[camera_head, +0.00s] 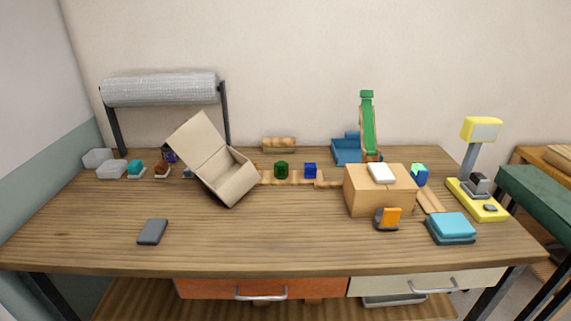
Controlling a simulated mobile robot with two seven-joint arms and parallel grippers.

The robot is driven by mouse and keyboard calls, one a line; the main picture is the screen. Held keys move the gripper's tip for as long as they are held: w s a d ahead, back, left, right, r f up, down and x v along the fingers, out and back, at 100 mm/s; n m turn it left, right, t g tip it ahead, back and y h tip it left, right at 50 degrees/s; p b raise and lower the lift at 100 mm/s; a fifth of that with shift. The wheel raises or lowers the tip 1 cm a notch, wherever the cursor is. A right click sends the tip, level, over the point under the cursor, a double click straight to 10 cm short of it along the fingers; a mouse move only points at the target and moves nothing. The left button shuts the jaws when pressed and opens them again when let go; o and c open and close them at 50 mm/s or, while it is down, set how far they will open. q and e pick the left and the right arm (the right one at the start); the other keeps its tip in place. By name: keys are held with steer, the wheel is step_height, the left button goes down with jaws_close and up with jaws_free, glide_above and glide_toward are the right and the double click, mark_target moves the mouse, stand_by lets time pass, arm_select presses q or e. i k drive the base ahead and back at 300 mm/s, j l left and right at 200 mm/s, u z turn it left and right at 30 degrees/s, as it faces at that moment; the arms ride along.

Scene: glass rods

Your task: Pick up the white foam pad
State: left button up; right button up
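A small white pad (381,173), which looks like the white foam pad, lies flat on top of a closed brown cardboard box (379,195) at the right of the desk. Nothing covers the pad. Neither of my grippers is in the picture, so I cannot see where they are relative to the pad.
A tilted open carton (231,179) stands left of centre. A dark grey slab (153,232) lies at the front left. An orange item (391,216) and blue stacked pads (451,227) sit near the box. A yellow scale-like device (480,195) stands at right. The front middle is clear.

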mark_target(381, 174)
steer(key=i+z, duration=0.1)
steer(key=z, duration=0.3)
steer(key=i+z, duration=0.1)
steer(key=z, duration=0.35)
steer(key=j+z, duration=0.1)
steer(key=z, duration=0.3)
steer(key=i+j+z, duration=0.1)
steer(key=z, duration=0.3)
